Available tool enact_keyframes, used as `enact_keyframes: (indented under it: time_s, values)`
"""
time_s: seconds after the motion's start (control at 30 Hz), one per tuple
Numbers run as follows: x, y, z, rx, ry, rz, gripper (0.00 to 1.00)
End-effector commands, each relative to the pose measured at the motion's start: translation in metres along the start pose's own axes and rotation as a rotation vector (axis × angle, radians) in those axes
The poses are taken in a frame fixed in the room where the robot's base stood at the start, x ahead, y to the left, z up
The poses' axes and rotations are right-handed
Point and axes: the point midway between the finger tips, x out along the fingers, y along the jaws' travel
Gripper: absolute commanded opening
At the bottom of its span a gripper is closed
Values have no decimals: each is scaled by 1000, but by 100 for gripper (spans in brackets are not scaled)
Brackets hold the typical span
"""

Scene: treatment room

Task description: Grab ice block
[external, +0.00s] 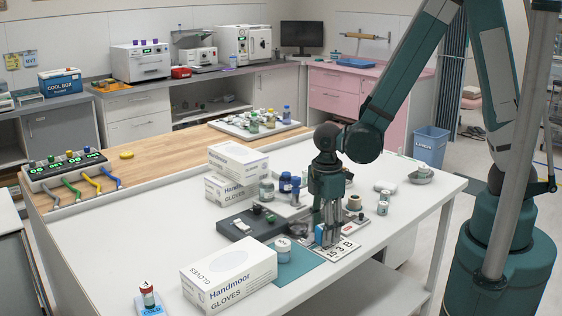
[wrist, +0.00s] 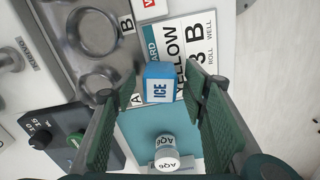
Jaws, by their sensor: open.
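The ice block (wrist: 159,88) is a small blue block with a white ICE label. In the wrist view it sits between the two green fingers of my gripper (wrist: 160,82), with a visible gap to the right finger and a narrower one to the left. In the external view the block (external: 320,235) shows as a bit of blue beside the fingertips of my gripper (external: 328,238), low over the table. My gripper is open and points down. In the wrist view the block is at the edge of a teal mat (wrist: 134,125); its underside is hidden.
A printed card (wrist: 200,40) lies close beyond the block. A metal tray with round wells (wrist: 75,55) is at its left. A lidded jar (wrist: 165,148) stands on the mat. Glove boxes (external: 230,275) stand on the white table, whose right front is clear.

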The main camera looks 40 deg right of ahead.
Motion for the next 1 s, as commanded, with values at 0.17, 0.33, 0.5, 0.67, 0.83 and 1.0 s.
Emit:
enact_keyframes:
  time_s: [0.17, 0.33, 0.5, 0.67, 0.83, 1.0]
  values:
    - [0, 0, 0, 0, 0, 0, 30]
    - [0, 0, 0, 0, 0, 0, 13]
    - [0, 0, 0, 0, 0, 0, 13]
    - [-1, 0, 0, 0, 0, 0, 13]
    - [-6, 0, 0, 0, 0, 0, 13]
    - [-18, 0, 0, 0, 0, 0, 13]
